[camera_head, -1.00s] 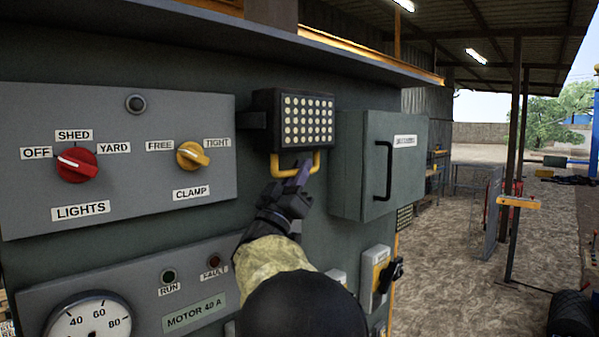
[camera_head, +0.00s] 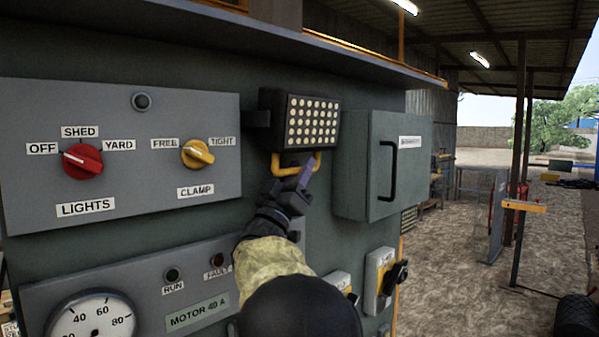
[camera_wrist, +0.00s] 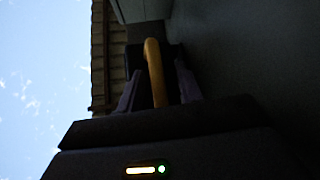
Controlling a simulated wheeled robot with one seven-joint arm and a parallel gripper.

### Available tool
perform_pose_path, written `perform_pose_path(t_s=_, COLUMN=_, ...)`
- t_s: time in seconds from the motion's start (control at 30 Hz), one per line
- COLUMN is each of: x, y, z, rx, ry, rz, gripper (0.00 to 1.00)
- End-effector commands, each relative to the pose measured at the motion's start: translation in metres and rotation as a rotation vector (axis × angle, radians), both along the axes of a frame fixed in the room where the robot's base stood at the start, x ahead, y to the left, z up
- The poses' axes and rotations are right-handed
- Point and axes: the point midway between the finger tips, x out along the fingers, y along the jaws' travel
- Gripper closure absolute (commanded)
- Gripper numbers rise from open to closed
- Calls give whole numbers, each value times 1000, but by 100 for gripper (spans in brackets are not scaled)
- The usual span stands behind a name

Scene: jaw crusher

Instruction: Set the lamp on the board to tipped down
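The lamp (camera_head: 313,122) is a black box with a grid of pale round lights, mounted on the cabinet front. Its face leans slightly downward. A yellow handle (camera_head: 288,170) hangs under it. My gripper (camera_head: 304,176) reaches up from below to this handle. In the wrist view the yellow handle (camera_wrist: 154,72) runs between the two fingers of my gripper (camera_wrist: 157,80), with a gap visible on each side. The fingers are apart, around the handle. Whether either finger touches it is hard to tell in the dark wrist view.
A grey box door (camera_head: 383,165) with a black handle juts out close right of the lamp. A panel (camera_head: 120,190) with red and yellow knobs is at left. A gauge panel (camera_head: 140,300) sits below. A ledge (camera_head: 200,30) overhangs above.

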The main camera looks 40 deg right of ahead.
Motion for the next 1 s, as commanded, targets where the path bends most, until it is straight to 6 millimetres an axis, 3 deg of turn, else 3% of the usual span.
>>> perform_pose_path(t_s=0.37, x=-1, y=8, z=-9, rx=2, ry=-1, rz=3, gripper=64)
perform_pose_path(t_s=1.0, x=-26, y=90, z=-94, rx=1, ry=-1, rz=3, gripper=64)
